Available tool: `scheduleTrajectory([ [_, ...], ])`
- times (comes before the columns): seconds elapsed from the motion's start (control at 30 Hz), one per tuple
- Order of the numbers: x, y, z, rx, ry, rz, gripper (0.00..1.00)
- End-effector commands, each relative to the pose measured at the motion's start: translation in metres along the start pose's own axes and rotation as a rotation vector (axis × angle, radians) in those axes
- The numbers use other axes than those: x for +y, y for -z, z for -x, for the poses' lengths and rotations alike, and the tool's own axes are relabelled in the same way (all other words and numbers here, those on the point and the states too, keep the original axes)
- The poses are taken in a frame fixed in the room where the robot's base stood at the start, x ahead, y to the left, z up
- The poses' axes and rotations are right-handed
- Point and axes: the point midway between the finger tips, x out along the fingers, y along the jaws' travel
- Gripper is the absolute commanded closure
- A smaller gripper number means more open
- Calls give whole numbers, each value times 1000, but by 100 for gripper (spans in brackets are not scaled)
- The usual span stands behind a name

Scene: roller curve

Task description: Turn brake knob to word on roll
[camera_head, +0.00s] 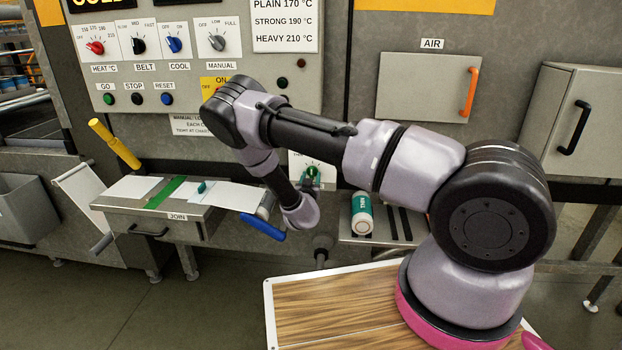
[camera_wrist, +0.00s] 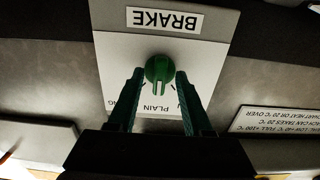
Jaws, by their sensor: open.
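The brake knob (camera_wrist: 158,69) is green and round with a ridge, on a white plate (camera_wrist: 121,61) under a "BRAKE" label (camera_wrist: 165,20), all upside down in the wrist view. The word "PLAIN" reads below it, with other words partly hidden by the fingers. My gripper (camera_wrist: 159,76) is open, its two green fingers apart on either side of the knob; I cannot tell whether they touch it. In the head view the plate (camera_head: 326,160) is partly behind my arm.
A control panel (camera_head: 150,80) with several knobs and buttons is behind my arm. Left is the "JOIN" table (camera_head: 176,217) with white sheets, a green strip and a blue handle (camera_head: 262,228). Right are cabinet doors with an orange handle (camera_head: 469,92) and a black handle (camera_head: 575,128).

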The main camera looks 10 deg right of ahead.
Motion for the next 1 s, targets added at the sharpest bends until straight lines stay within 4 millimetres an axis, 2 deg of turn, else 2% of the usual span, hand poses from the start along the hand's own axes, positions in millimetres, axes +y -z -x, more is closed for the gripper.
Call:
scheduleTrajectory([
  [0.17, -2, 0, 12, -1, 3, 1, 50],
  [0.6, -1, -1, 94, -1, 3, 2, 50],
  [0.8, 0, 0, 108, -1, 1, 0, 50],
  [1.0, 0, 0, 108, 0, 0, 0, 50],
])
